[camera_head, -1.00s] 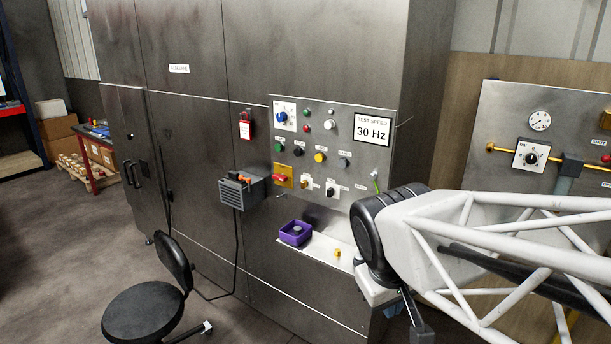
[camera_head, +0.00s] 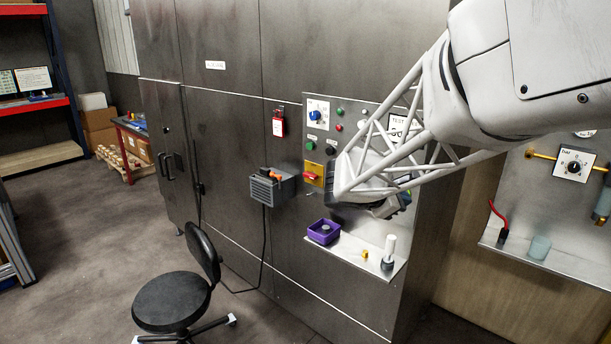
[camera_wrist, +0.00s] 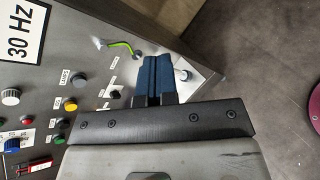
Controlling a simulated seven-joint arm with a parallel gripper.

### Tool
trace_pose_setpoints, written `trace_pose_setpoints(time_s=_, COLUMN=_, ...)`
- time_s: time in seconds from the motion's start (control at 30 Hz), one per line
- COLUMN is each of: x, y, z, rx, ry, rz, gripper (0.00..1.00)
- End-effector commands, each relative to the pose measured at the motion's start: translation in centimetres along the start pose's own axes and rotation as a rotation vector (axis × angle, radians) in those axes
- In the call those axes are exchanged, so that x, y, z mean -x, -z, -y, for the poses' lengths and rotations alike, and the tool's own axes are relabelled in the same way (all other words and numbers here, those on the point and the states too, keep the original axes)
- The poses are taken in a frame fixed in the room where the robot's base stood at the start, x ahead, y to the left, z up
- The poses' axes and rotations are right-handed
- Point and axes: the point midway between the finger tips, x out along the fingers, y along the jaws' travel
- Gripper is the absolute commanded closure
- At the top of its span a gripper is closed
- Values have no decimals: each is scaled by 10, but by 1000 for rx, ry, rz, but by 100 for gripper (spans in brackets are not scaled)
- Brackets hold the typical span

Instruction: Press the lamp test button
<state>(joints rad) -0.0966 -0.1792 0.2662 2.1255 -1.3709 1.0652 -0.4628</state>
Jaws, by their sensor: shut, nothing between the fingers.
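The control panel (camera_wrist: 30,75) is seen turned sideways in the wrist view. A dark round button (camera_wrist: 79,79) beside a small label that seems to read LAMPS sits on it, in line with a yellow button (camera_wrist: 71,104). My gripper (camera_wrist: 154,60) is shut and empty, its blue fingers side by side. In that view the fingers lie to the right of the dark button, near the panel's edge and apart from the button. In the head view my arm covers much of the panel (camera_head: 318,140), and the dark button is hidden behind it.
Below the panel a shelf (camera_head: 350,258) holds a purple tray (camera_head: 323,232), a small yellow piece (camera_head: 364,254) and a white upright piece (camera_head: 390,247). A grey box (camera_head: 268,189) juts out at left. A black stool (camera_head: 172,300) stands in front.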

Motion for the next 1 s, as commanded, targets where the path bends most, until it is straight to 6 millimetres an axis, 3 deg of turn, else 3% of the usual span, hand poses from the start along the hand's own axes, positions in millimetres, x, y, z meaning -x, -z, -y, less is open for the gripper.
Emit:
trace_pose_setpoints(time_s=0.3, x=-20, y=61, z=-92, rx=375, ry=-264, rz=167, gripper=100)
trace_pose_setpoints(time_s=0.5, x=-22, y=100, z=-135, rx=559, ry=-405, rz=263, gripper=100)
trace_pose_setpoints(time_s=0.7, x=-22, y=121, z=-155, rx=646, ry=-474, rz=313, gripper=100)
trace_pose_setpoints(time_s=1.0, x=-21, y=123, z=-158, rx=658, ry=-485, rz=321, gripper=100)
